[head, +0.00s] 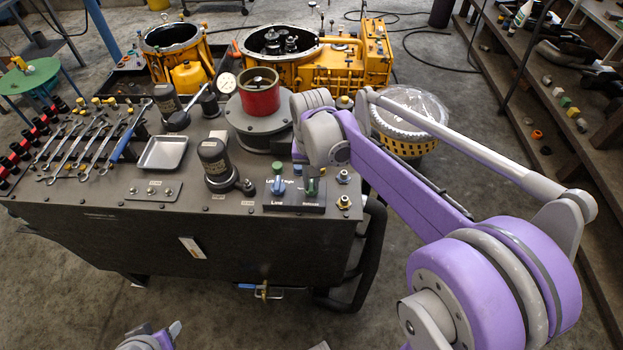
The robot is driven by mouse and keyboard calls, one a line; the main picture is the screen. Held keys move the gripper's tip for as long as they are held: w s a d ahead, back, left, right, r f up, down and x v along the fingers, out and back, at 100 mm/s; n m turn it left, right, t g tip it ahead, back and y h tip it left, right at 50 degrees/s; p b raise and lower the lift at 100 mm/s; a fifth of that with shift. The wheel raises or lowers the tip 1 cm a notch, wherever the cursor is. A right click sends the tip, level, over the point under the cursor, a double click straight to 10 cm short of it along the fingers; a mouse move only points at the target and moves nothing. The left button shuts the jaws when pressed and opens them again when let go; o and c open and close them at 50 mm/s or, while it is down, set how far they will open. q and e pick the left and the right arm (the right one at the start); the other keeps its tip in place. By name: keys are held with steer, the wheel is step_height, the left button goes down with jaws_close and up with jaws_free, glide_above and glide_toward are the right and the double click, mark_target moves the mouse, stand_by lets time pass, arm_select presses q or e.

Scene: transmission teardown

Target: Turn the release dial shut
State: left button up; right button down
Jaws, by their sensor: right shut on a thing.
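The control panel (293,208) sits at the front right of the dark bench top. It has a blue knob (278,187) on the left and a green knob on the right, which I take to be the release dial (311,188). The small label beneath the green knob is hard to read. My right gripper (312,174) reaches down from above and is shut on the release dial; the wrist hides much of its fingers. My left gripper (158,335) shows only in part at the bottom edge, away from the bench, and its jaw state is unclear.
A dark pump-like unit (215,165) and a metal tray (162,154) stand left of the panel. A red cylinder (259,95) on a grey base stands behind it. Wrenches (85,145) lie at the left. Brass fittings (343,201) flank the panel's right side.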

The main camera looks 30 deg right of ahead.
mark_target(311, 184)
stand_by(0.5)
steer(key=c, duration=0.9)
jaws_free()
steer(key=shift+o, duration=0.2)
step_height(311, 184, up, 11)
steer(key=shift+p, duration=0.4)
steer(key=shift+f, duration=0.15)
steer(key=s+a+f+n+t, duration=0.2)
steer(key=s+a+f+n, duration=0.1)
steer(key=s+f, duration=0.3)
steer(key=s+a+f+n+t, duration=0.3)
steer(key=s+f, duration=0.3)
steer(key=s, duration=0.3)
steer(key=shift+s+a+f+p, duration=0.15)
steer(key=shift+s+a+p, duration=0.2)
steer(key=shift+s+p, duration=0.1)
